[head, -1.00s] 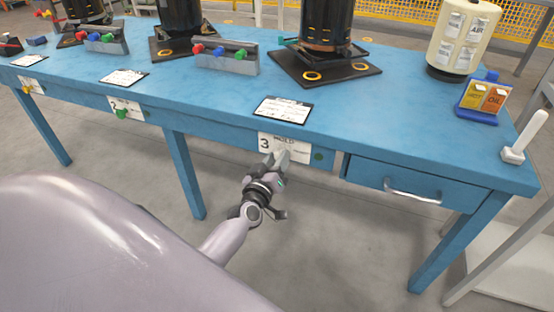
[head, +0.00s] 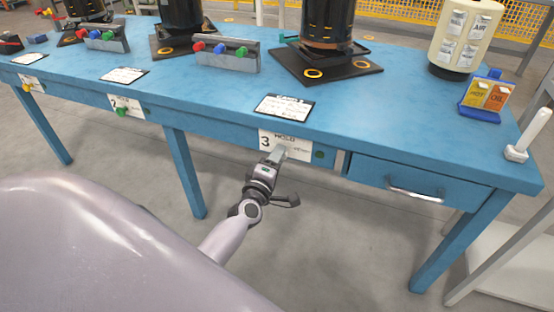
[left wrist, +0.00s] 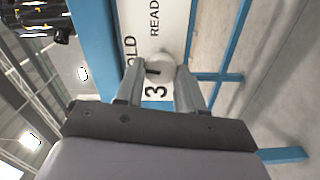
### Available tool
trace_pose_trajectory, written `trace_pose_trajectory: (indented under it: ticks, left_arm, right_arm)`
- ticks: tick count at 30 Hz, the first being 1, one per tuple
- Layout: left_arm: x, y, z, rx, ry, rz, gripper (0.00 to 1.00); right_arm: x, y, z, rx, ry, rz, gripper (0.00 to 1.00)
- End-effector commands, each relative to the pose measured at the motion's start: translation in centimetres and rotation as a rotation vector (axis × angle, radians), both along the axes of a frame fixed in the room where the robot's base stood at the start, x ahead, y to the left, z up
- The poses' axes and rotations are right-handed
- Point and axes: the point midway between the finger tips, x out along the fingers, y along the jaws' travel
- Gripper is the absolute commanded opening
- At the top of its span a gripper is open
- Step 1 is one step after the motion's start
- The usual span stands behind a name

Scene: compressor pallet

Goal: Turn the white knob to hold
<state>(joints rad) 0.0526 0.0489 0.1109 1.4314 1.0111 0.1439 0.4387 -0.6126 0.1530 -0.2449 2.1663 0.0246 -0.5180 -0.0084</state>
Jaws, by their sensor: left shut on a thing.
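The white knob (left wrist: 160,66) is round and sits on a white label plate (left wrist: 156,20) marked 3, with HOLD and READY printed on it. My left gripper (left wrist: 159,72) has one finger on each side of the knob and is shut on it. A short dark mark on the knob lies at its left side in the left wrist view, toward the word HOLD. In the head view, the label plate (head: 266,143) is on the front of the blue table, and my left gripper (head: 278,153) reaches it and hides the knob. My right gripper is not in view.
A drawer with a metal handle (head: 415,193) is right of the plate. A green button (head: 319,154) is beside it. On the blue table (head: 390,130) stand dark compressors, a block with coloured knobs (head: 227,56) and a cream canister (head: 463,38). The floor below is clear.

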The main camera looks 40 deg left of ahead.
Motion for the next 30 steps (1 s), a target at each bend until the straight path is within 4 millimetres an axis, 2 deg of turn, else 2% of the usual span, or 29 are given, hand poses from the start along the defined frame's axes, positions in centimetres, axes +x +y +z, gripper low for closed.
trace_pose_trajectory:
  ticks: [12,27,28,30]
  left_arm:
    - [-0.06,0.07,-0.13,-0.164,-0.039,0.002,0.07]
    - [-0.06,0.07,-0.14,-0.182,-0.042,0.002,0.08]
    - [-0.06,0.07,-0.14,-0.182,-0.042,0.002,0.41]
    - [-0.06,0.07,-0.14,-0.182,-0.043,0.002,0.62]
  right_arm:
    - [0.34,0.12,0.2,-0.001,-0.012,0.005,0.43]
    - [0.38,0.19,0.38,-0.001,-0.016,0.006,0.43]
    - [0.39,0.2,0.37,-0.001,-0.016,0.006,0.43]
    - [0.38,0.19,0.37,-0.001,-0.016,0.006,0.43]
